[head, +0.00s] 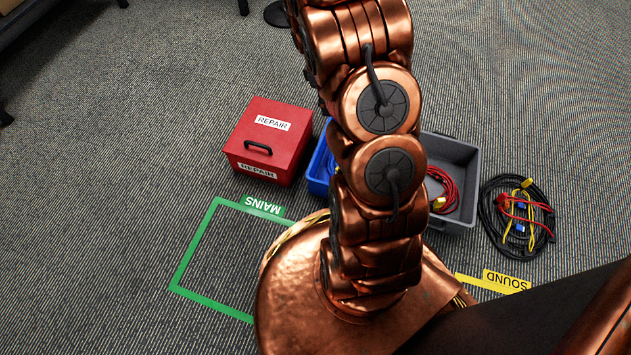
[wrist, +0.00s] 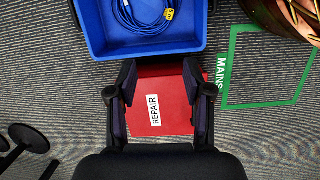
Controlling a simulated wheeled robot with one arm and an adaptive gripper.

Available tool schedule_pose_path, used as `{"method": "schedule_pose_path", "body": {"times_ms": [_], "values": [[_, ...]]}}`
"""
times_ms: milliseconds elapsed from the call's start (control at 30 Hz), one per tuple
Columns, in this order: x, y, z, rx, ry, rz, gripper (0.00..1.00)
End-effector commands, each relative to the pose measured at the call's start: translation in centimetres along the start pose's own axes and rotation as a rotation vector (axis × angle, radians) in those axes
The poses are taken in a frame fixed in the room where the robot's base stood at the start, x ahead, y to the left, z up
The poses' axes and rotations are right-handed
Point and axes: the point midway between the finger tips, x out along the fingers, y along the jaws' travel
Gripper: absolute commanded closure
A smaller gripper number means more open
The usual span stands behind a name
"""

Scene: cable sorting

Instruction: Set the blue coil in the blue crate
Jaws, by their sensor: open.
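The blue coil (wrist: 138,27) lies inside the blue crate (wrist: 92,42) at the top of the wrist view, with a yellow tag on it. In the head view the blue crate (head: 318,178) is mostly hidden behind my arm, and only its left part shows. My gripper (wrist: 160,72) is open and empty in the wrist view, its fingers apart over the red repair box, with the crate just beyond the fingertips. The gripper is hidden in the head view.
The closed red repair box (head: 238,136) stands left of the blue crate. A grey crate (head: 455,150) with a red cable (head: 446,190) is to the right. Black cables (head: 488,215) with coloured leads lie beside it. The green MAINS outline (head: 193,245) encloses visibly bare carpet.

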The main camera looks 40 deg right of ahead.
Motion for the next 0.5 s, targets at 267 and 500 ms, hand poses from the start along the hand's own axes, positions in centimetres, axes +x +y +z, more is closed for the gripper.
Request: {"method": "schedule_pose_path", "body": {"times_ms": [267,500], "values": [[-6.7,-7.0,1.4,0.145,0.002,-0.024,0.49],[-11.0,-13.7,3.3,0.258,0.001,-0.058,0.49]]}}
